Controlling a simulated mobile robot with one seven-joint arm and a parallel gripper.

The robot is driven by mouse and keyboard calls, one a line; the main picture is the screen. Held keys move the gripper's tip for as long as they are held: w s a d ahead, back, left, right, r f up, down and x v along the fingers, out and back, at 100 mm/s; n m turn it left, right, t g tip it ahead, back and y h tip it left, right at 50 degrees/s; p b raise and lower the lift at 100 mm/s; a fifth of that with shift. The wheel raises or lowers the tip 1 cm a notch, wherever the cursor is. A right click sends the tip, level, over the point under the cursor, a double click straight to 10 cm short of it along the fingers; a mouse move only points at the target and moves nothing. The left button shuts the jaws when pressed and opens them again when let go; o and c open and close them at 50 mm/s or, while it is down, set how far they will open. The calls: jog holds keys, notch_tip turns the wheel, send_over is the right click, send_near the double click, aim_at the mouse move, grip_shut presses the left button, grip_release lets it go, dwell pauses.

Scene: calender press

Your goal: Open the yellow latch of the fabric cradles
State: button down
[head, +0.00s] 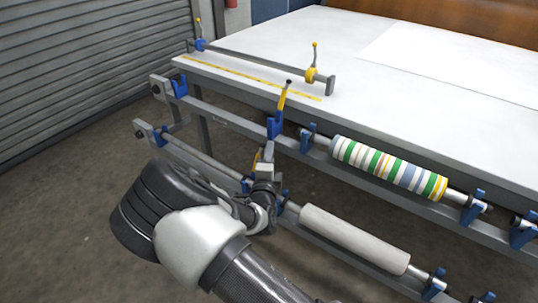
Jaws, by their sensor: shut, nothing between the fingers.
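A yellow latch (283,98) with a dark tip stands up, leaning slightly right, on a blue cradle (274,128) of the upper rail. A second yellow piece (256,160) shows partly at the lower rail, mostly hidden behind my gripper. My gripper (268,152) is shut and empty, just below the upper blue cradle and in front of the lower rail. Whether it touches the second yellow piece cannot be told. A blue cradle on the upper rail's left end (180,86) and one on the lower rail's left end (160,135) show no raised latch.
A striped fabric roll (388,167) lies on the upper rail and a white roll (354,239) on the lower. The white table (345,85) behind carries a bar (262,64) with yellow-knobbed levers. A grey shutter (80,70) stands left. Open floor lies left of my arm.

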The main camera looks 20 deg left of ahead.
jog(key=s, duration=0.1)
jog(key=s+n+t, duration=0.1)
jog(key=s+a+r+t+p, duration=0.1)
jog(key=shift+a+n+y, duration=0.1)
jog(key=shift+n+y, duration=0.3)
dwell(0.3)
